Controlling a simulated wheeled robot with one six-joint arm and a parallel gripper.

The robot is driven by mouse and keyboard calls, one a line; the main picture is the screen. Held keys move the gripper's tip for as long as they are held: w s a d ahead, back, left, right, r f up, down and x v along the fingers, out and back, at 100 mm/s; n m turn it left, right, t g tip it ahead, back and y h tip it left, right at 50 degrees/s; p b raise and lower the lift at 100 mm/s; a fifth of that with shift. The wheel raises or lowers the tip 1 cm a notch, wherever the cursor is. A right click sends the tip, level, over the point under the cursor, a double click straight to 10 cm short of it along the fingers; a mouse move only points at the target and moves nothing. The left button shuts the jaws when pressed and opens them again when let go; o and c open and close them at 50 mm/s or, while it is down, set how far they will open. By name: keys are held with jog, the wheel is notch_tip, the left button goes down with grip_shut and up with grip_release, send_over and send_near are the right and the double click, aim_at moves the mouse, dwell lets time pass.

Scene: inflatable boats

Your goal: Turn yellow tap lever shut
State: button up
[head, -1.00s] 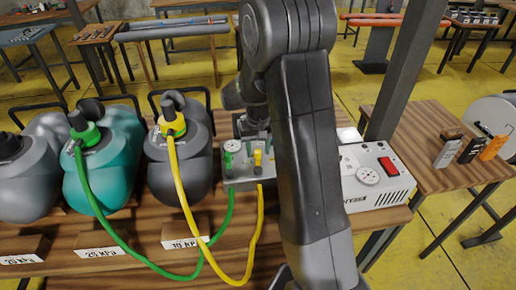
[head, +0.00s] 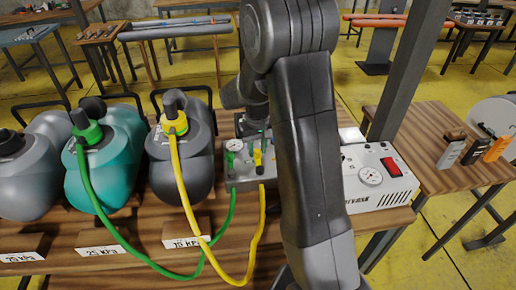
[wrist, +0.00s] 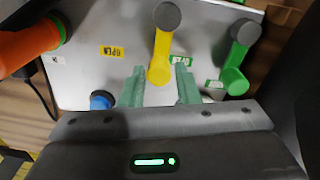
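The yellow tap lever (wrist: 162,48) stands on a pale metal panel (wrist: 85,78) in the wrist view, its rounded end toward my gripper. It also shows in the head view (head: 258,158), on the tap box beside my arm. My gripper (wrist: 160,88) is open, with one pale green finger on each side of the lever's end. Small gaps seem to show between the fingers and the lever; contact is hard to judge. A yellow label (wrist: 111,51) lies left of the lever and a green label (wrist: 182,59) right of it.
A green lever (wrist: 237,62) stands right of my gripper, an orange handle (wrist: 30,45) at left, and a blue knob (wrist: 101,100) near the left finger. A yellow hose (head: 184,190) and a green hose (head: 92,195) run toward the box. A white pump unit (head: 385,198) stands right of my arm.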

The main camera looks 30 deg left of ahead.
aim_at(257, 151)
jog(key=shift+o, duration=1.1)
notch_tip(257, 151, up, 14)
jog(key=shift+b, duration=0.3)
jog(key=shift+f, duration=0.15)
notch_tip(257, 151, down, 14)
jog(key=shift+r+p, duration=0.1)
jog(key=shift+p, duration=0.2)
jog(key=shift+r, duration=0.1)
